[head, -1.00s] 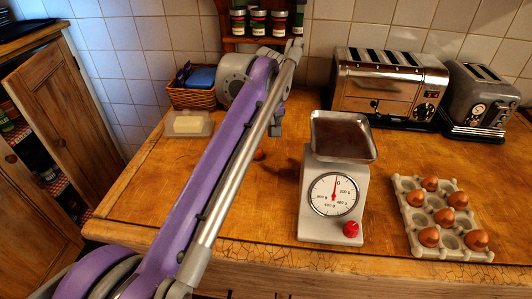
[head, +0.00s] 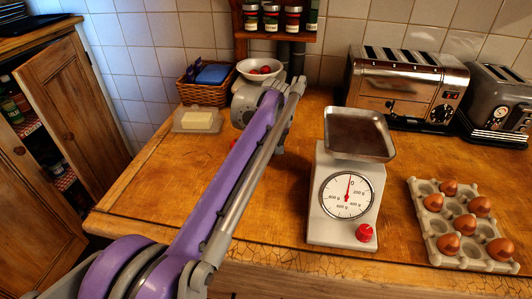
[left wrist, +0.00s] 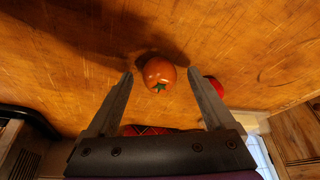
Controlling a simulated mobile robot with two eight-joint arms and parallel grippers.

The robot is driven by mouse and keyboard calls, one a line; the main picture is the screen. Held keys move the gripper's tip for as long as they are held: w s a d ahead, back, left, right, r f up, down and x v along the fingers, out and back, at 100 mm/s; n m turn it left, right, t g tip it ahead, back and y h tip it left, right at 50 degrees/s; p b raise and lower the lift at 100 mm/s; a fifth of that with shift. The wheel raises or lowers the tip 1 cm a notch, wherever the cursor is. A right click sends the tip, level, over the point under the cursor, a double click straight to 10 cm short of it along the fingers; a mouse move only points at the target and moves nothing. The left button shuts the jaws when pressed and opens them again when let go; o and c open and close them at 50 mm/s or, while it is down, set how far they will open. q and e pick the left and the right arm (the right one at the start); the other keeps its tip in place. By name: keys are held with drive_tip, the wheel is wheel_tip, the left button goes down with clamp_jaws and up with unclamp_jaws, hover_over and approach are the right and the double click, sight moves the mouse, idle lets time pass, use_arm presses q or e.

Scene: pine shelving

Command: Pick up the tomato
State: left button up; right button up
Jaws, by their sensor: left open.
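The tomato (left wrist: 158,73) is orange-red with a green stem and lies on the wooden counter in the left wrist view. My left gripper (left wrist: 160,72) is open and empty. Its two fingers are on either side of the tomato in that picture, their tips about level with it; I cannot tell the remaining height. In the head view my purple arm reaches over the counter and hides the fingers. A bit of red (head: 233,143) shows beside the arm there; I cannot tell whether it is the tomato. My right gripper is not in view.
A second red item (left wrist: 215,87) lies right of the tomato. A kitchen scale (head: 346,190), an egg tray (head: 437,236) and a toaster (head: 407,85) stand to the right. A bowl (head: 250,72), a basket (head: 205,93) and a butter dish (head: 196,120) are behind. The counter's left front is clear.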

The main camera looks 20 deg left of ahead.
sight(266, 147)
use_arm(q)
drive_tip(key=c, duration=0.8)
wheel_tip(266, 147, up, 10)
drive_tip(key=p, duration=0.3)
drive_tip(key=s+d+r+p, duration=0.4)
drive_tip(key=d+r+p, duration=0.8)
drive_tip(key=r+p, duration=0.1)
drive_tip(key=shift+s+d+r, duration=0.15)
drive_tip(key=shift+r, duration=0.25)
drive_tip(key=d, duration=0.2)
drive_tip(key=s+d+r+p, duration=0.1)
drive_tip(key=d, duration=0.1)
drive_tip(key=s+d+p, duration=0.1)
drive_tip(key=d, duration=0.1)
drive_tip(key=shift+s+d+r, duration=0.2)
drive_tip(key=shift+r, duration=0.1)
drive_tip(key=shift+s+d, duration=0.2)
drive_tip(key=shift+d, duration=0.35)
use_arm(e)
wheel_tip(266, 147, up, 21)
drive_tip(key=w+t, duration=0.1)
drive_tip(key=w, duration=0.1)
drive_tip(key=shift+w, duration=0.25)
